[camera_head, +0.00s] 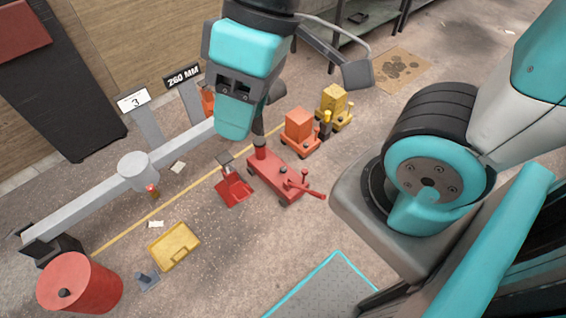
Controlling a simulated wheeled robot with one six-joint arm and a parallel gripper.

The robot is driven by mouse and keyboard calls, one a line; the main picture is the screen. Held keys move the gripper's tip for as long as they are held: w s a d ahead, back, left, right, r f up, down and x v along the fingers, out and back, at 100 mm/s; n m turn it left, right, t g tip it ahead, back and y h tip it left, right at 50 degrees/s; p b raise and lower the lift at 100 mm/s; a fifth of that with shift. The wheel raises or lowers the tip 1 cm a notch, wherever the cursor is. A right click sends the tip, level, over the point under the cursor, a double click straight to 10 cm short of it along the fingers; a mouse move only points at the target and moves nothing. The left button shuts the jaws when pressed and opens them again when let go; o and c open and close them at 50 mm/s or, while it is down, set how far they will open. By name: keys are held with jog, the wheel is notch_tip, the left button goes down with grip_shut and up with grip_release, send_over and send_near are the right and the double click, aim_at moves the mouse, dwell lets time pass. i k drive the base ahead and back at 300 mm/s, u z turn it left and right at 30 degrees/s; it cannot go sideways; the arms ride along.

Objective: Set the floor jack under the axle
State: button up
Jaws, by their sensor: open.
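The red floor jack (285,182) stands on the floor, with a dark round saddle at its far left end and a handle pointing right. The grey axle (85,200) is a long beam with a round hub (137,171) in its middle. The jack is to the right of the hub and apart from the axle. My gripper (238,118) hangs in front of the axle's far end and hides that part. It is open, with no object seen in it, and appears above the floor left of the jack. Its fingertips are hard to make out.
A red scoop-like object (235,187) lies between axle and jack. An orange unit (299,131) and a yellow unit (335,105) stand behind the jack. A yellow case (174,246) and a red drum (80,284) are nearer. Signs read "260 MM" (182,76) and "3" (134,101).

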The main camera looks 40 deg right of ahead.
aim_at(277, 168)
jog(key=u, duration=1.45)
jog(key=k, duration=0.8)
jog(key=z, duration=1.4)
